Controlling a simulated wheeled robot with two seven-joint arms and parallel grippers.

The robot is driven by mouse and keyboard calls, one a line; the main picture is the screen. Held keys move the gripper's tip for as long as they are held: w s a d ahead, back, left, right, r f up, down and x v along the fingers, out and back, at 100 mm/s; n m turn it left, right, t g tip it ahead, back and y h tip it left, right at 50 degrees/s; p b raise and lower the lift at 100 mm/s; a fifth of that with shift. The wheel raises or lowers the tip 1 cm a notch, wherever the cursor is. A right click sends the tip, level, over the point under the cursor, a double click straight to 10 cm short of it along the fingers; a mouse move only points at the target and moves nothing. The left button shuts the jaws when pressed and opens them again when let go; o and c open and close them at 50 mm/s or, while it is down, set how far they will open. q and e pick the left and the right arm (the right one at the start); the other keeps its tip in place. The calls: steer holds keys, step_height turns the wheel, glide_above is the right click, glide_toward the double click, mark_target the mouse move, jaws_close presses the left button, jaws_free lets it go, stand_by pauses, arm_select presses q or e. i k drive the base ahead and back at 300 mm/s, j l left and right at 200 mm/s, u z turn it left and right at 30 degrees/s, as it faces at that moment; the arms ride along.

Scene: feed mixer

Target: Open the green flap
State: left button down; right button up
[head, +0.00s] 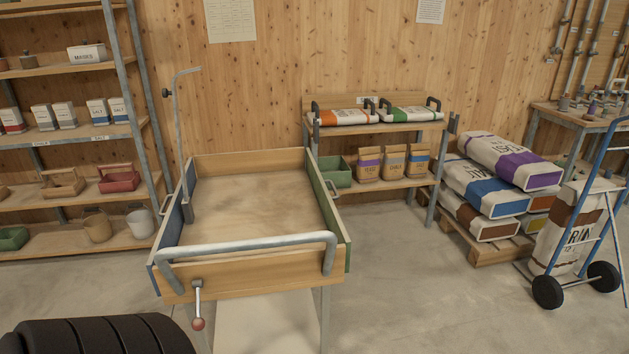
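A wooden feed mixer box (245,287) stands in the middle, its inside empty. The green flap (325,212) forms its right side and stands upright, closed against the box. A metal handle (332,188) sits at its upper edge towards the back. Most of the flap's outer face is hidden from this angle. A blue flap (174,225) forms the left side. Neither of my grippers is in view.
A metal bar (250,244) crosses the front of the box, with a red-knobbed lever (198,312) below. Shelves with bags (369,163) stand behind right. A sack pallet (480,248) and blue hand truck (590,225) are at right. Floor right of the box is clear.

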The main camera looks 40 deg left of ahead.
mark_target(334, 223)
steer(key=i+l+u, duration=0.1)
steer(key=i+u, duration=0.3)
steer(key=i+l+u, duration=0.15)
steer(key=u, duration=0.25)
steer(key=i+l+u, duration=0.25)
steer(key=u, duration=0.15)
steer(key=i+l+u, duration=0.15)
steer(key=l+u, duration=0.25)
steer(key=i+l+u, duration=0.1)
steer(key=l+u, duration=0.3)
